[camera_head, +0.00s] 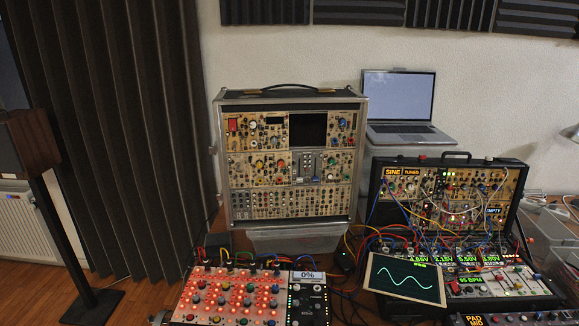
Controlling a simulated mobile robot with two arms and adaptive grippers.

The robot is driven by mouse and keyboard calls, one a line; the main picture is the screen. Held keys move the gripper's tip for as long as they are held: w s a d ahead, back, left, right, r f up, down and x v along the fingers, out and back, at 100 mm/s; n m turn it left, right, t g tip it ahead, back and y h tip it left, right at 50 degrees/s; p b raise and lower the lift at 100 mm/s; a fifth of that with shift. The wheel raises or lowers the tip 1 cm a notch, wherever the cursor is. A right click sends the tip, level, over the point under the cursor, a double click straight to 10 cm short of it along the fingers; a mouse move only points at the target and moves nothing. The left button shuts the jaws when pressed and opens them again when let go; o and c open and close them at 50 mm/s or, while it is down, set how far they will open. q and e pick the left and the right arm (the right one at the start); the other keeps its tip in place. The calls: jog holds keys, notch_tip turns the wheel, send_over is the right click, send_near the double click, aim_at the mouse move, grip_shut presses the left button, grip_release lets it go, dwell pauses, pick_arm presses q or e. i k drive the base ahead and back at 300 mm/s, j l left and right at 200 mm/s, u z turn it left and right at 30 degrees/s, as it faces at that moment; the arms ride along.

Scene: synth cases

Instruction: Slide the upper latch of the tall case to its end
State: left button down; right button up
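The tall case (290,154) stands upright in the middle, with a silver frame, a black top handle (288,87) and rows of cream synth modules. Two small brassy fittings, left (252,91) and right (326,90), sit on its top near the handle. A small pale fitting (212,150) sticks out at its left edge. These are too small to tell which is the upper latch or how far it is slid. Neither of my grippers is in view, and nothing of mine touches the case.
A clear plastic bin (292,241) is under the tall case. A laptop (399,100) stands behind right. An open black case (448,195) with cables and a tablet showing a sine wave (405,279) are at right. A red-lit panel (232,297) is in front. A speaker stand (62,235) is left.

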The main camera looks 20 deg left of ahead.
aim_at(212, 150)
jog(key=k+j, duration=0.1)
jog(key=j, duration=0.95)
jog(key=k+j, duration=0.15)
jog(key=j, duration=0.35)
jog(key=k+j, duration=0.1)
jog(key=j, duration=0.95)
jog(key=k+z, duration=0.05)
